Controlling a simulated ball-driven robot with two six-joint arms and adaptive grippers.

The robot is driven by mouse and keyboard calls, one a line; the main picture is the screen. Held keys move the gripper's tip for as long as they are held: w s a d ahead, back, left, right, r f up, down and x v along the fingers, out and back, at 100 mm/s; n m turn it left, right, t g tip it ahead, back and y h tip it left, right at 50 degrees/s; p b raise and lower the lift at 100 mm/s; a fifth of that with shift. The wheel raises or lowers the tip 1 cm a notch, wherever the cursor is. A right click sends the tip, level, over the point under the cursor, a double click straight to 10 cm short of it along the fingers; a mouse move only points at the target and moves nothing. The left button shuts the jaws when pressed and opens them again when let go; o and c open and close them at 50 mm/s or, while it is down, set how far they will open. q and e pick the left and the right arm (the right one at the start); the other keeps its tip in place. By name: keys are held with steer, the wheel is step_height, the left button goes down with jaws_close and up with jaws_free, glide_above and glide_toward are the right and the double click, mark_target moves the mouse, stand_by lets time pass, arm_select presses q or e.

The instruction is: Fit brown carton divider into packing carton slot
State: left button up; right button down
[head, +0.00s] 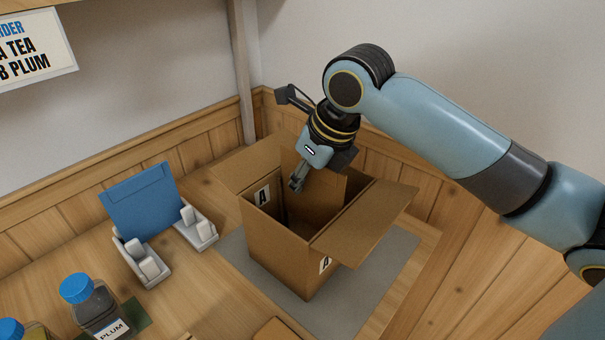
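The packing carton (280,252) stands open on a grey mat, with its left flap (240,168) and right flap (365,226) folded outward and "A" labels on its walls. A brown upright panel (323,190) rises at the back of the opening, directly behind my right gripper. I cannot tell whether it is the divider or part of the carton. My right gripper (304,182) points down over the opening. Its fingers are small and partly dark against the cardboard, so its grip is unclear. Any slot inside the carton is hidden. My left gripper is out of view.
A blue panel (142,203) stands in a pale rack (150,266) left of the carton. Blue-capped jars (92,300) stand at lower left, one labelled PLUM. A brown flat piece (279,331) shows at the bottom edge. The grey mat (385,285) is clear right of the carton.

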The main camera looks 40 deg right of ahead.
mark_target(327, 170)
steer(key=shift+f+b, duration=1.1)
steer(key=shift+f, duration=0.2)
steer(key=shift+f+b, duration=1.9)
steer(key=shift+f, duration=0.05)
stand_by(0.7)
steer(key=c, duration=1.4)
jaws_free()
steer(key=shift+r, duration=0.1)
steer(key=v, duration=1.2)
